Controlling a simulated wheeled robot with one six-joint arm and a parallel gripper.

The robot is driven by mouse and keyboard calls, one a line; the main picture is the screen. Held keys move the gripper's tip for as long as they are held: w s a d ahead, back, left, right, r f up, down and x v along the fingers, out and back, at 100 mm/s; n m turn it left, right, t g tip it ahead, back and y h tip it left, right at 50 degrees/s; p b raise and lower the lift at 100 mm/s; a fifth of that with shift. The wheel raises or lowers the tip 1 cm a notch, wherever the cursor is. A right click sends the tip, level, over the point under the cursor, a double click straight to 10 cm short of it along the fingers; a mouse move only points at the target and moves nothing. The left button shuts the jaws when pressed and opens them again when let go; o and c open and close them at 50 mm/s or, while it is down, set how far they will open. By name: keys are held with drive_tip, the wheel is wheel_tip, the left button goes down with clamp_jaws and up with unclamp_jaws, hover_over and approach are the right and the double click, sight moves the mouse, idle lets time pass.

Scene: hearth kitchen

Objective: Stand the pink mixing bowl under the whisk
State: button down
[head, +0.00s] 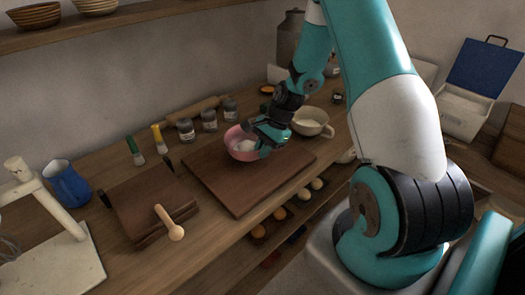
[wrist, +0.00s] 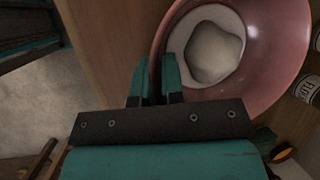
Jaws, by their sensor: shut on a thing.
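The pink mixing bowl (head: 236,140) is at the back of the dark wooden board, with something white inside. My gripper (head: 262,140) is shut on the bowl's right rim in the head view. In the wrist view the bowl (wrist: 285,70) fills the upper right and my gripper's fingers (wrist: 157,82) pinch its wall. I cannot tell whether the bowl touches the board. A cream stand (head: 62,205) with an arm and a flat base is at the far left. Thin wires, perhaps the whisk (head: 9,246), show below its arm at the picture's edge, mostly cut off.
The wooden board (head: 240,193) is mostly bare. Left of it are a smaller dark board (head: 140,205) with a wooden spoon (head: 170,222), brushes (head: 160,139) and a blue jug (head: 69,185). Jars (head: 209,121) stand behind. A cream cup (head: 312,122) is right of my gripper.

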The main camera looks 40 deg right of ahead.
drive_tip(key=shift+f, duration=0.5)
drive_tip(key=c, duration=1.2)
unclamp_jaws()
drive_tip(key=shift+f, duration=0.1)
